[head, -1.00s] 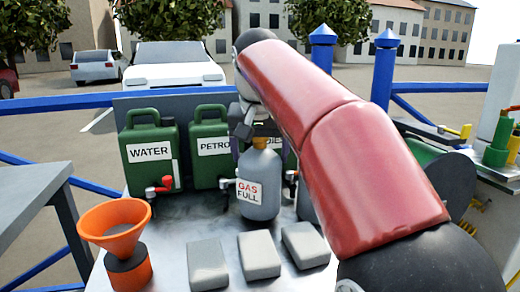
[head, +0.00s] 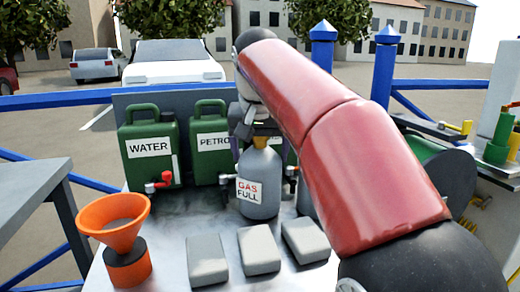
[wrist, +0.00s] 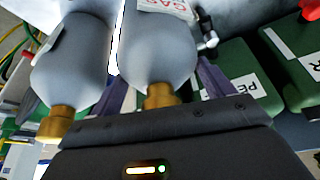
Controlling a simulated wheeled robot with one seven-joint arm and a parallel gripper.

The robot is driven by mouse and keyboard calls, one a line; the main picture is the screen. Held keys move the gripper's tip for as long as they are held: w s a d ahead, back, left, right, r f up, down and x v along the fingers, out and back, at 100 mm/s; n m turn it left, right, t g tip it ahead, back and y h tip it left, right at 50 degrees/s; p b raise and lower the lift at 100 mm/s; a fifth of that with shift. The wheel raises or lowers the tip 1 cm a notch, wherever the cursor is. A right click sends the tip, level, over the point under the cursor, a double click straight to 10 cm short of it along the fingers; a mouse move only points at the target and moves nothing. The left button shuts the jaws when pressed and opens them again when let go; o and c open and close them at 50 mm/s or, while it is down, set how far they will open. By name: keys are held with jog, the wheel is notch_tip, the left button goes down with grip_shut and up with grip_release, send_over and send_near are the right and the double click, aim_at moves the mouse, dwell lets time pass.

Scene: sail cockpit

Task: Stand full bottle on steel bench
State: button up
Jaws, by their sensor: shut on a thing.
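A grey gas bottle (head: 258,203) with a brass top and a label reading GAS FULL stands upright on a shiny metal bench top (head: 172,235). Its base appears to touch the surface. My gripper (head: 260,138) is over it from above, shut on its upper end. In the wrist view the bottle (wrist: 158,50) lies between my fingers, with its brass top close to the palm. A second grey bottle (wrist: 70,62) is beside it, outside the fingers; in the head view my arm mostly hides it.
Green cans marked WATER (head: 150,150) and PETROL (head: 208,160) stand behind the bottle. An orange funnel (head: 115,220) is at front left. Several grey blocks (head: 258,252) lie in front. A grey table (head: 30,195) is at far left, and a blue rail (head: 60,101) runs behind.

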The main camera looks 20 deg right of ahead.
jog(key=o, duration=2)
jog(key=shift+f, duration=0.15)
